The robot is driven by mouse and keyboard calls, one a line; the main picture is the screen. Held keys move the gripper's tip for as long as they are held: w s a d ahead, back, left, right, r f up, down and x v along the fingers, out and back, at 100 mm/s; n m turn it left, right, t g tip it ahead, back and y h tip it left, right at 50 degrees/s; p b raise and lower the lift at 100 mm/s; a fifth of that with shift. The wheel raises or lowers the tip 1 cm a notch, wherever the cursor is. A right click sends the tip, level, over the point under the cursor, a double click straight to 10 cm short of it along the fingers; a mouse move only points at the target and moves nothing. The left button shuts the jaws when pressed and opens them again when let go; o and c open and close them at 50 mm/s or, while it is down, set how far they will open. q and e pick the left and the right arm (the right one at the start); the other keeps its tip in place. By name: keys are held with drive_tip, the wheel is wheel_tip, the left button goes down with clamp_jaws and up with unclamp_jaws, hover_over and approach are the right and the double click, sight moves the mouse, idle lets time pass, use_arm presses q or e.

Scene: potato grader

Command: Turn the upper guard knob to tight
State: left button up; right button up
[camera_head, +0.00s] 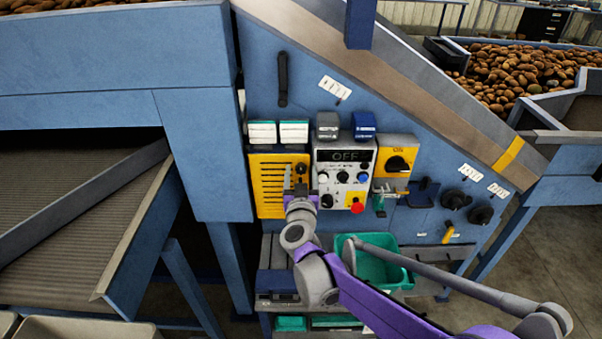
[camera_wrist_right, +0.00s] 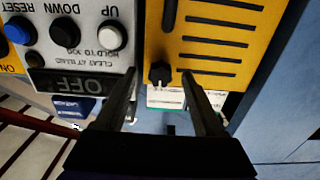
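A small black knob (camera_head: 301,169) sits at the upper right of a yellow slotted panel (camera_head: 268,188) on the blue machine. In the right wrist view the knob (camera_wrist_right: 160,72) lies between the fingertips, with a gap on both sides. My right gripper (camera_head: 296,188) is open in front of this panel; its open fingers (camera_wrist_right: 160,80) show in the wrist view. I cannot read a label naming this knob a guard knob. Two larger black knobs, one upper left (camera_head: 455,199) and one lower right (camera_head: 482,214), sit on the machine's right side under small white labels. My left gripper is out of view.
A control box (camera_head: 323,186) with an OFF display and a red button (camera_head: 357,208) stands right of the yellow panel. A yellow switch box (camera_head: 397,160) is farther right. A green bin (camera_head: 390,268) is below. A sloped conveyor edge (camera_head: 440,105) runs above.

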clamp_jaws()
drive_tip(key=shift+m, duration=0.4)
drive_tip(key=m+b, duration=0.1)
drive_tip(key=m, duration=0.2)
drive_tip(key=shift+f, duration=0.1)
drive_tip(key=m, duration=0.4)
drive_tip(key=shift+d+m+b, duration=0.1)
drive_tip(key=shift+m+b, duration=0.2)
drive_tip(key=shift+b, duration=0.05)
drive_tip(key=m, duration=0.9)
drive_tip(key=shift+m, duration=0.4)
